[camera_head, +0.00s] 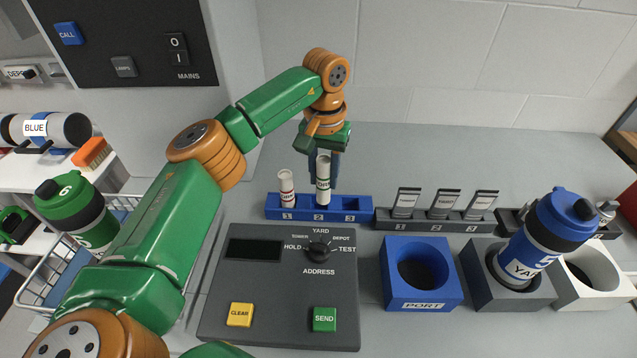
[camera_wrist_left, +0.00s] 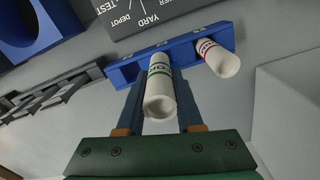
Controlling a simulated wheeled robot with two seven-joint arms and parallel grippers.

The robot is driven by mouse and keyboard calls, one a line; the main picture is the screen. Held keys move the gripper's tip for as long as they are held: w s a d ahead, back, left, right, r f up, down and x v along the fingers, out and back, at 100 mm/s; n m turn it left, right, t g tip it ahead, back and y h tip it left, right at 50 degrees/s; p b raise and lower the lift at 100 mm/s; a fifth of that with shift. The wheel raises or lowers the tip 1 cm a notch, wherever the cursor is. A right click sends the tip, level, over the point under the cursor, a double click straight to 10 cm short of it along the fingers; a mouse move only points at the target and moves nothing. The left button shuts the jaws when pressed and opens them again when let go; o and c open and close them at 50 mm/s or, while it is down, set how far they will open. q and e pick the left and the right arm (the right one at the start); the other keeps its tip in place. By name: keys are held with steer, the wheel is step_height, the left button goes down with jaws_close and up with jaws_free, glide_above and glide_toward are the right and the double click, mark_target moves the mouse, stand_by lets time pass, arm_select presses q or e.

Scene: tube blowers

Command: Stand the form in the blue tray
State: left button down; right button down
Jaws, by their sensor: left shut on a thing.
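The form is a white roll with a green-lettered band (camera_head: 323,185). It stands about upright at slot 2 of the blue tray (camera_head: 362,217); whether its lower end rests on the slot's bottom is hidden. My left gripper (camera_head: 322,168) reaches down from behind and is shut on the form. In the left wrist view the form (camera_wrist_left: 160,92) is between the two fingers, with the blue tray (camera_wrist_left: 125,73) beyond it. A second white roll with red lettering (camera_head: 286,190) leans slightly in slot 1. Slot 3 is empty. My right gripper is not in view.
A dark console (camera_head: 280,325) with a dial stands in front of the tray. A grey rack (camera_head: 425,224) with several tags is to the right. A blue PORT holder (camera_head: 398,299) is empty; a blue bottle (camera_head: 545,243) tilts in the grey holder (camera_head: 487,283). A green bottle (camera_head: 75,208) is left.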

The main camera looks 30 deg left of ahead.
arm_select(q)
steer(key=f, duration=0.1)
steer(key=a+f+p, duration=0.1)
steer(key=f, duration=0.1)
steer(key=f+p, duration=0.1)
steer(key=shift+w+a+f, duration=0.2)
steer(key=shift+w+f, duration=0.1)
steer(key=shift+w, duration=0.05)
steer(key=shift+f, duration=0.3)
steer(key=shift+f+b, duration=0.2)
steer(key=shift+b, duration=0.1)
steer(key=c, duration=0.6)
jaws_free()
steer(key=shift+o, duration=0.2)
steer(key=shift+r, duration=0.35)
step_height(320, 180, up, 5)
steer(key=shift+w+r+b, duration=0.1)
steer(key=shift+b, duration=0.45)
step_height(320, 180, up, 7)
glide_above(320, 187)
steer(key=w+a, duration=0.1)
steer(key=w, duration=0.1)
steer(key=shift+w+a+f+p, duration=0.2)
steer(key=shift+p, duration=0.25)
